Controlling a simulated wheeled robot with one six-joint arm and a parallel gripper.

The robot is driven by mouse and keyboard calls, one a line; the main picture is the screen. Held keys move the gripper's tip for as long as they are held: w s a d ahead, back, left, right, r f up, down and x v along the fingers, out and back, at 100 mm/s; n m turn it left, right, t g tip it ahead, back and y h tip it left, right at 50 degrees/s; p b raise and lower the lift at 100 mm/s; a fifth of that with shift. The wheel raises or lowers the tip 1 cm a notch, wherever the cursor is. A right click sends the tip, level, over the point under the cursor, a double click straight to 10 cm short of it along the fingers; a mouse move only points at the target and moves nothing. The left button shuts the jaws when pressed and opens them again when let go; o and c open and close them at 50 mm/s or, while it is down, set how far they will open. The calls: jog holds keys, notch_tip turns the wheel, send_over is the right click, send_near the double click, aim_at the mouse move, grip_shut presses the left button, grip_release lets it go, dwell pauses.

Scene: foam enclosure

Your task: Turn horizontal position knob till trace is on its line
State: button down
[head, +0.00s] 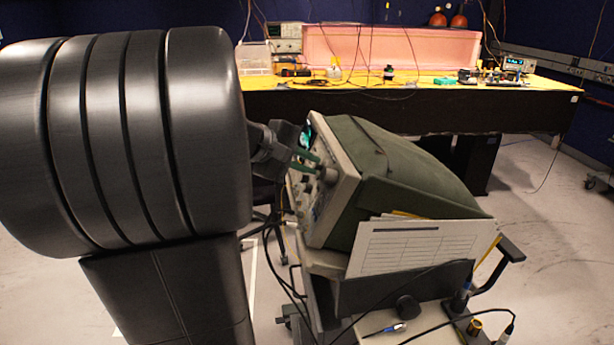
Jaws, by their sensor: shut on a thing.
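The oscilloscope (405,180) is a green-cased box with a pale front bezel, seen from its side on a cart. Its front panel faces left and shows at a steep angle. A small part of its lit screen (307,135) shows cyan; the trace and its line cannot be made out. My gripper (314,164) reaches in from the left at the upper part of the panel. Its green-tipped fingers are shut on a pale round knob (328,176) near the panel's edge. Lower knobs show on the panel below the fingers. The knob's markings are not readable.
The cart (390,295) carries the scope, a printed sheet (420,246) on its side and cables below. Cables hang in front of the cart. A yellow-topped bench (430,90) with instruments stands behind. Open floor (550,210) lies to the right.

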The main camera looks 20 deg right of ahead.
jog(key=shift+m+b, duration=0.3)
dwell(0.4)
jog(key=c, duration=1.7)
grip_release()
jog(key=p+v, duration=0.2)
jog(key=v, duration=1.2)
jog(key=shift+f, duration=0.2)
jog(key=b+x, duration=0.2)
jog(key=x, duration=1.1)
jog(key=shift+w+d+f, duration=0.1)
jog(key=shift+d, duration=0.3)
